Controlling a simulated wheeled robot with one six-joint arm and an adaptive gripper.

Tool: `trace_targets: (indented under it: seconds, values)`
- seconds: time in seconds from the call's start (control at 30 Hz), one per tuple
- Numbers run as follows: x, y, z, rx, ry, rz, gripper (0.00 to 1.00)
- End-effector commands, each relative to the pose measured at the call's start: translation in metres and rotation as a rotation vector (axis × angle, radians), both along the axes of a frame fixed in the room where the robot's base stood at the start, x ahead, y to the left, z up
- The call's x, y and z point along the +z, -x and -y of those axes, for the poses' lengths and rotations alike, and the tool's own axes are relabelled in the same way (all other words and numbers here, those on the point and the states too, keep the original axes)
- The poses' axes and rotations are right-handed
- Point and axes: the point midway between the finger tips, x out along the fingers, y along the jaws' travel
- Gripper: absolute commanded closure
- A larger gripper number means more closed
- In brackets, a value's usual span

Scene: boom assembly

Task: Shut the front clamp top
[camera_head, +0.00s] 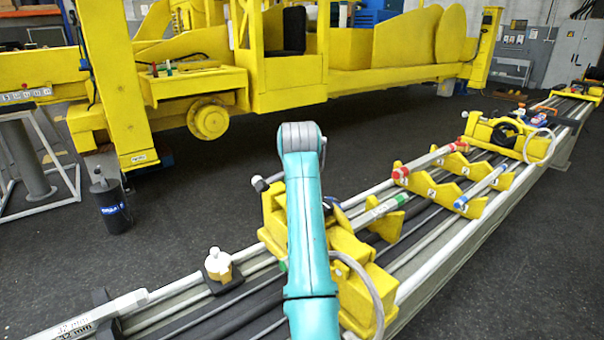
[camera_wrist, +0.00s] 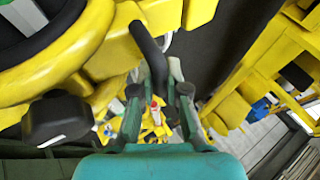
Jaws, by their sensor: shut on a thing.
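A yellow clamp (camera_head: 274,222) stands on the near part of the long boom rails, partly hidden behind my teal arm. In the wrist view its yellow ring-shaped part (camera_wrist: 62,52) fills the upper left. A black curved handle (camera_wrist: 149,48) comes down from a yellow block at top centre. My gripper (camera_wrist: 160,92) is shut on this handle, whose lower end lies between the fingertips. My gripper does not show clearly in the head view. How far the clamp top is tilted is hidden by my arm.
A second yellow clamp (camera_head: 508,133) stands farther along the rails. Between them, yellow notched supports (camera_head: 430,188) carry rods with red, blue and green ends. A white-and-tan fitting (camera_head: 218,265) sits at the near left.

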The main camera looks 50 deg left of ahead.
Motion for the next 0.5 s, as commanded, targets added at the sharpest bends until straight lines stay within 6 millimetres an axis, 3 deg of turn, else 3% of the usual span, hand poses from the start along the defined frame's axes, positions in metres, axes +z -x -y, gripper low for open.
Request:
trace_targets:
  seconds: [0.03,0.5]
  values:
    - [-0.002,-0.009,0.004,-0.015,-0.006,0.012,1.00]
    - [-0.026,-0.010,-0.001,-0.015,-0.009,0.015,1.00]
